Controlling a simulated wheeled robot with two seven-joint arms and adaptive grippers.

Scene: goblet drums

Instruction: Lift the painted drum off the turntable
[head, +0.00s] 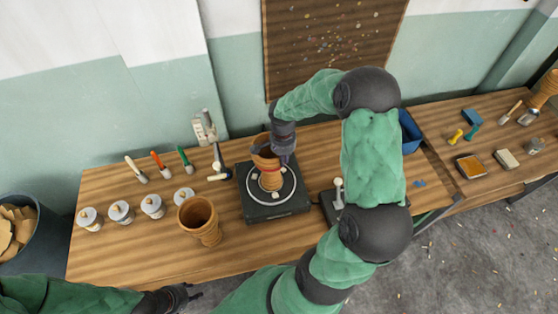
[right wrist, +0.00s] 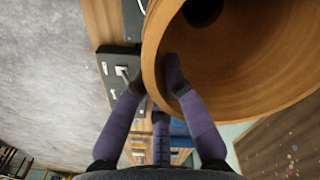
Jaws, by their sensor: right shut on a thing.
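The painted drum (head: 269,171), a tan wooden goblet shape with a red band, is over the middle of the black turntable (head: 275,211). I cannot tell whether its foot touches the plate. My right gripper (head: 282,153) is shut on the drum's rim from above. In the right wrist view the drum (right wrist: 225,80) fills the upper right, tilted in the picture. One finger is inside its mouth and the other fingers are outside the wall. My left gripper (head: 178,297) is at the bottom edge, left of centre, away from the drum; its fingers are too unclear to read.
A plain drum (head: 201,218) stands on the wooden table left of the turntable. Several paint cans (head: 121,212) and brushes (head: 160,163) lie further left. A small lever box (head: 338,195) is just right of the turntable. A blue bin (head: 409,130) stands behind my right arm.

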